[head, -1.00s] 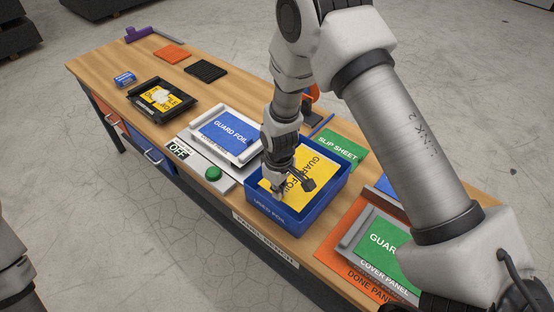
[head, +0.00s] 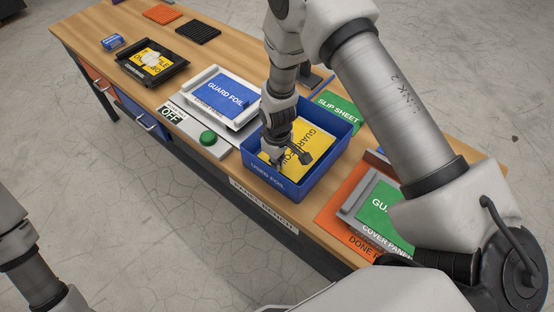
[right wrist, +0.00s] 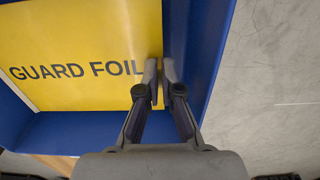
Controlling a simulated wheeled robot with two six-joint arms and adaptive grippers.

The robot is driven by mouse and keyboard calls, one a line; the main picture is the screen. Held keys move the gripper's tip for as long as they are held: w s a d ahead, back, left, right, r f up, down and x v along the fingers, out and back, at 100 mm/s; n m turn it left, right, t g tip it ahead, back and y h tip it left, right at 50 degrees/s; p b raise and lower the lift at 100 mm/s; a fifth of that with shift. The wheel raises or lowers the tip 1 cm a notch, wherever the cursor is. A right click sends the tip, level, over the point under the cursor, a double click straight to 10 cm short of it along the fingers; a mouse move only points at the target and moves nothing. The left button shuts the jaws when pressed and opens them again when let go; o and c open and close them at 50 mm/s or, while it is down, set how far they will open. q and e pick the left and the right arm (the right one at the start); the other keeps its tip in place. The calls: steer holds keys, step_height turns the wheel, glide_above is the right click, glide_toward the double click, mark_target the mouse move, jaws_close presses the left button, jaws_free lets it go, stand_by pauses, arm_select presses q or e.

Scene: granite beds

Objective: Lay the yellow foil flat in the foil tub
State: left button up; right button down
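The yellow foil (head: 296,150), printed GUARD FOIL, is inside the blue tub (head: 266,180) marked USED FOIL. It looks about flat there; whether its whole underside touches the tub floor I cannot tell. My right gripper (head: 279,161) reaches down into the tub at the foil's near-left edge. In the right wrist view my right gripper's fingers (right wrist: 161,82) are close together on either side of the edge of the foil (right wrist: 85,55), with a thin yellow strip between them, beside the tub wall (right wrist: 200,50). My left gripper is out of view.
A white tray (head: 246,120) with a blue guard foil and a green button (head: 208,138) are left of the tub. A green slip sheet (head: 340,108) lies behind it. A green-covered panel on an orange mat (head: 336,216) is to the right. A black tray (head: 172,75) is farther left.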

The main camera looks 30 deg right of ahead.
steer(key=shift+f+b, duration=0.55)
steer(key=shift+f, duration=0.8)
steer(key=shift+f+b, duration=0.3)
steer(key=shift+f, duration=0.1)
steer(key=c, duration=1.2)
jaws_free()
steer(key=shift+c, duration=0.2)
step_height(320, 180, up, 12)
steer(key=shift+r, duration=0.1)
